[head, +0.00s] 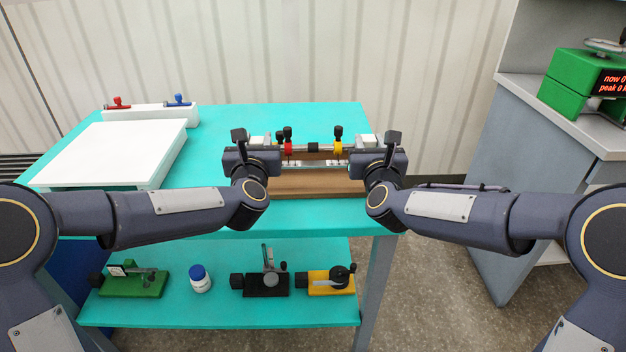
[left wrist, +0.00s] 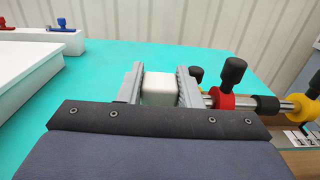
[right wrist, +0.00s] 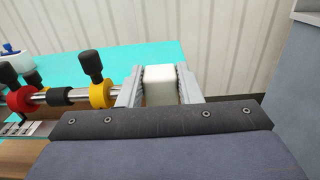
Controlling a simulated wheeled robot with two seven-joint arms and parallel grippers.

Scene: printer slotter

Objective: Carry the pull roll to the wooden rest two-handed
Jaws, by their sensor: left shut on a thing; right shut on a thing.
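The pull roll (head: 314,147) is a steel shaft with a red collar, a yellow collar, black knobs and a white block at each end. My left gripper (head: 259,142) is shut on its left white block (left wrist: 158,90). My right gripper (head: 368,140) is shut on its right white block (right wrist: 159,87). The roll looks about level. The wooden rest (head: 305,188) is a brown block near the table's front right, below the roll in the head view. Pale metal pieces (head: 307,164) show along it. My grippers hide its ends. I cannot tell whether roll and rest touch.
The turquoise table (head: 225,117) has a white slab (head: 115,150) and a white bar with red and blue valves (head: 150,112) at left. The lower shelf holds several small fixtures and a blue-capped bottle (head: 200,279). A green device (head: 572,88) stands on the right bench.

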